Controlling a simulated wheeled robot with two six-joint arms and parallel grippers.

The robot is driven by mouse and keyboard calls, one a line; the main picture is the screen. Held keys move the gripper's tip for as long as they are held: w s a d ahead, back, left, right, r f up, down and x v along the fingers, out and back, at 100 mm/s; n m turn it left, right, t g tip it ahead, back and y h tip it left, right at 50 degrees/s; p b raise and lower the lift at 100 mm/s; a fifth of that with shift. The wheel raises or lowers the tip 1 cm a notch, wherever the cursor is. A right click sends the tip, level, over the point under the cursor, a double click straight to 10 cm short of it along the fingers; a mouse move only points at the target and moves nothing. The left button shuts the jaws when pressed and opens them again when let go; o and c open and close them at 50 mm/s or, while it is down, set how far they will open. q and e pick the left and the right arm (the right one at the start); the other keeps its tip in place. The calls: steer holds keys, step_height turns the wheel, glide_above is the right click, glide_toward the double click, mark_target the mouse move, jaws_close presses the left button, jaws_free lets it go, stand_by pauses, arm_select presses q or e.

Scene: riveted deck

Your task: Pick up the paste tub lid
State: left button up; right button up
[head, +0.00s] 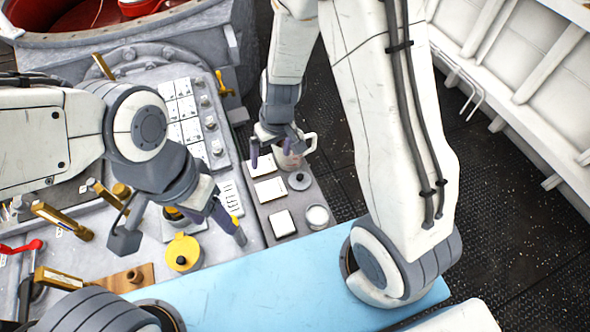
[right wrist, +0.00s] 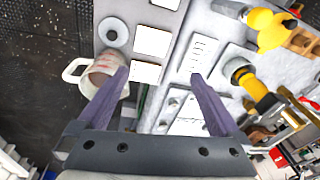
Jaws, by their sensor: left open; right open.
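The paste tub lid appears to be the grey disc with a small dark knob (head: 299,180), lying flat on a grey panel beside an open white tub (head: 317,216). In the right wrist view the lid (right wrist: 113,32) is at the upper left, beyond the fingers. My right gripper (head: 270,158) is open and empty, above the far end of the panel, left of and farther back than the lid. Its purple fingers also show in the right wrist view (right wrist: 160,76). My left gripper (head: 216,228) is open over the console, near a yellow lidded pot (head: 183,253).
A mug (head: 291,160) with a handle stands beside my right gripper, partly hidden; it also shows in the right wrist view (right wrist: 100,72). White square cards (head: 270,189) lie on the panel (head: 297,203) near the lid. A blue surface (head: 270,285) is in front. Dark floor lies right.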

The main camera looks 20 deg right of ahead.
steer(key=w+d+f+m+h, duration=0.1)
steer(key=w+d+f+m, duration=0.15)
steer(key=d+f, duration=0.7)
steer(key=b, duration=0.4)
glide_above(300, 176)
steer(key=shift+n, duration=0.25)
steer(key=f, duration=0.6)
steer(key=shift+s+d, duration=0.1)
steer(key=shift+s, duration=0.1)
steer(key=f+b, duration=0.1)
steer(key=f, duration=0.1)
steer(key=f+b, duration=0.1)
steer(key=b, duration=0.1)
steer(key=f+b, duration=0.2)
steer(key=shift+w+f, duration=0.25)
steer(key=shift+f, duration=0.05)
steer(key=shift+r, duration=0.1)
steer(key=c, duration=1.1)
steer(key=shift+r, duration=0.1)
